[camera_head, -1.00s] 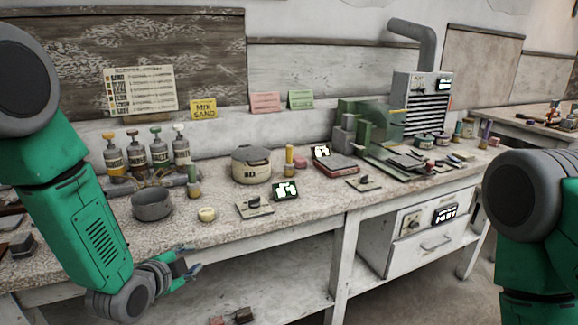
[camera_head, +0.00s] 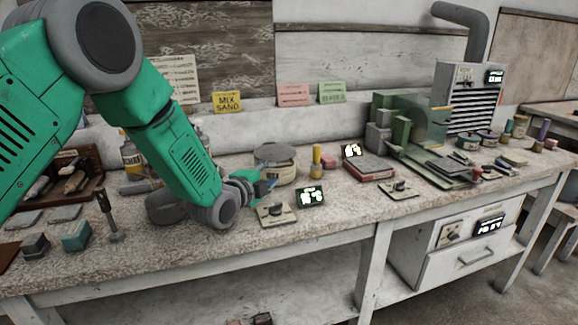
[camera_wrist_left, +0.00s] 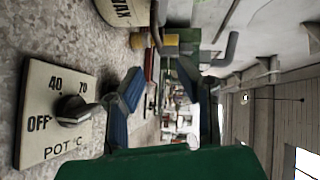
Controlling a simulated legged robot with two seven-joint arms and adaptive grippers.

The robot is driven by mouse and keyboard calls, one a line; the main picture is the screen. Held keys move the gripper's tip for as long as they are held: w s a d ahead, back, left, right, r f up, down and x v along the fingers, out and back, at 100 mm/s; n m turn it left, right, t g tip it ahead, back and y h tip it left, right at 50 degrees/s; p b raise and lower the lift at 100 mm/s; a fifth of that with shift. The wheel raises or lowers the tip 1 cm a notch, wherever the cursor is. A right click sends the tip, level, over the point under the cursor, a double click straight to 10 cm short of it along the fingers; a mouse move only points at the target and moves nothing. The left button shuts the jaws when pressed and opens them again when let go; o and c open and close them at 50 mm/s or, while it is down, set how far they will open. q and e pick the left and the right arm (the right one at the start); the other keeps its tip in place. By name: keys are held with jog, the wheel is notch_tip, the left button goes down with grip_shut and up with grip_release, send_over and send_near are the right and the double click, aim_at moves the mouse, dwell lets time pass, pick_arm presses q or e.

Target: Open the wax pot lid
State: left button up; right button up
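The wax pot (camera_head: 283,174) is a round cream pot on the workbench, partly hidden by my left gripper in the head view. Its grey lid (camera_head: 275,152) lies across the top. In the left wrist view only part of the pot (camera_wrist_left: 122,10), with the letters WAX, shows at the top edge; the lid cannot be made out there. My left gripper (camera_head: 268,186) is low beside the pot's front left side, apparently apart from the lid. In the left wrist view its two blue fingers (camera_wrist_left: 160,78) are spread with nothing between them. My right gripper is out of view.
A pot temperature dial plate (camera_head: 276,214) and a small display (camera_head: 311,197) lie in front of the pot. A grey bowl (camera_head: 165,207) is behind my left forearm.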

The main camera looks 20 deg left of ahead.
aim_at(284, 166)
pick_arm(q)
jog(key=x, duration=0.3)
jog(key=a+x, duration=0.1)
jog(key=x, duration=0.4)
jog(key=shift+w+a+f+b, duration=0.1)
jog(key=shift+w+f+b, duration=0.25)
jog(key=shift+w, duration=0.1)
jog(key=shift+w+d+r, duration=0.1)
jog(key=shift+w+d, duration=0.3)
jog(key=shift+d, duration=0.15)
jog(key=shift+a, duration=0.15)
jog(key=c, duration=0.6)
jog(key=shift+a, duration=0.15)
grip_shut()
jog(key=shift+f, duration=0.2)
